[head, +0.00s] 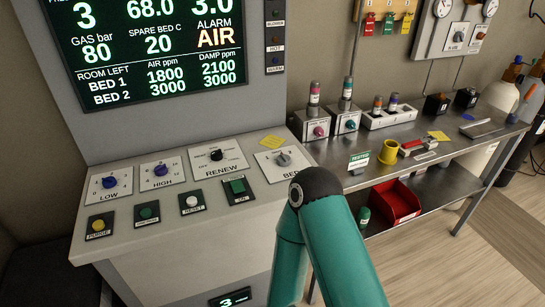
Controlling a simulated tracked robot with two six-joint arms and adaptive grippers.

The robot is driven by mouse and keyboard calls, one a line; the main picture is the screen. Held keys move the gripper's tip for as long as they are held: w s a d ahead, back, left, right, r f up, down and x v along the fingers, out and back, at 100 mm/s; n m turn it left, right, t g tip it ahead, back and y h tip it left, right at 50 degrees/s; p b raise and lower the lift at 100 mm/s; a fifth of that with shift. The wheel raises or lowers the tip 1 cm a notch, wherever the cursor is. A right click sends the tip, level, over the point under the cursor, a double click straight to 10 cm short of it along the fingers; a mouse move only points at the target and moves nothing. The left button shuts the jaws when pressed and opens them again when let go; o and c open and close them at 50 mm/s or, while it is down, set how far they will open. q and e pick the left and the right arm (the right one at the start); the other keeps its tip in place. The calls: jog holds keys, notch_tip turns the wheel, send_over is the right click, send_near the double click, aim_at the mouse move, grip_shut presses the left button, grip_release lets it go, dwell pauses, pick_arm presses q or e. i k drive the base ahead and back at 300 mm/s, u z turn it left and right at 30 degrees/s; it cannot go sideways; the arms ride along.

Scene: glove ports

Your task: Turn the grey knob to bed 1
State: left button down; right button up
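The grey knob (283,159) sits on a pale square plate on the console's sloped top, at its right side. The plate's label reads "BED", and its lower right end is hidden behind a teal arm link of mine. The knob itself is in clear view, but its pointer is too small to read for sure. Neither of my grippers shows in the head view. Only a bent teal arm with a dark joint is seen, in front of the console's right edge.
Other knobs on the console are a blue LOW knob (109,182), a blue HIGH knob (160,169) and a black RENEW knob (216,155). Push buttons, including a green one (237,186), lie in front. A metal bench (460,138) with small devices stands at the right.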

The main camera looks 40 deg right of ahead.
aim_at(283, 159)
jog(key=u, duration=0.2)
jog(key=k, duration=1.7)
jog(key=z, duration=0.75)
jog(key=i, duration=1.7)
jog(key=u, duration=0.05)
